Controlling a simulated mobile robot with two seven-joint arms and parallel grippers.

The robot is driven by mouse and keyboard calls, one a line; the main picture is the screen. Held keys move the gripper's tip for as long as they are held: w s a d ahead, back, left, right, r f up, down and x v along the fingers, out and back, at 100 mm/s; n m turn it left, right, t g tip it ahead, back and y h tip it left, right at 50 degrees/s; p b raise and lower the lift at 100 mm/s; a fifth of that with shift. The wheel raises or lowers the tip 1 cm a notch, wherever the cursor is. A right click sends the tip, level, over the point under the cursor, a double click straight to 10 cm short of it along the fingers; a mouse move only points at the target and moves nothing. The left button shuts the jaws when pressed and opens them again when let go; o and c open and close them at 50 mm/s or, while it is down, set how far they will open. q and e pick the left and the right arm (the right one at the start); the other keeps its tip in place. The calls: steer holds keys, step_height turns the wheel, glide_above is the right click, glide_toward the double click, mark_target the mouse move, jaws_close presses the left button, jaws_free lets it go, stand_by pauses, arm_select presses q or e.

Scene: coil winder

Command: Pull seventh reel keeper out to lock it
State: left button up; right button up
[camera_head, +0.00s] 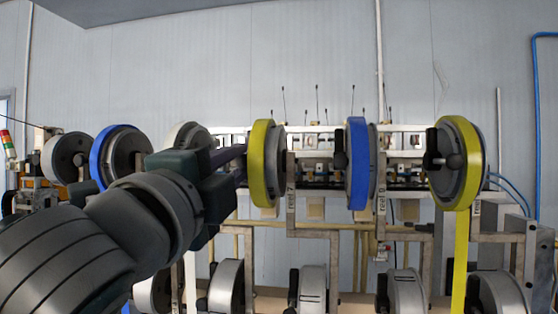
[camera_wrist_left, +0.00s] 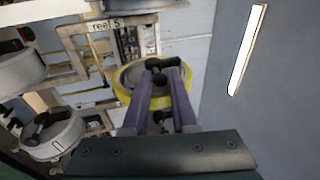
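The yellow reel (camera_head: 261,163) with the "reel 7" label (camera_head: 291,200) on the post beside it hangs at the centre of the head view. In the left wrist view, the yellow reel (camera_wrist_left: 128,92) carries a dark keeper (camera_wrist_left: 163,64) with a crosswise handle on its hub. My left gripper (camera_head: 241,153) reaches the reel's left side, and in the head view it hides the keeper. In the left wrist view, the purple fingers (camera_wrist_left: 159,78) stand apart with their tips at the keeper's middle. I cannot tell whether they press on it. My right gripper is out of view.
A blue reel (camera_head: 357,163) and another yellow reel (camera_head: 457,162) hang to the right. Grey reels (camera_head: 312,289) sit in a lower row. A "reel 5" bracket (camera_wrist_left: 105,25) shows near the gripper in the wrist view.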

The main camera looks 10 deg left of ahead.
arm_select(q)
jaws_close()
steer(key=shift+s, duration=0.15)
steer(key=shift+s+p, duration=0.35)
steer(key=shift+s, duration=0.65)
steer(key=shift+o, duration=2)
jaws_free()
steer(key=shift+s+a, duration=0.1)
steer(key=shift+s, duration=0.05)
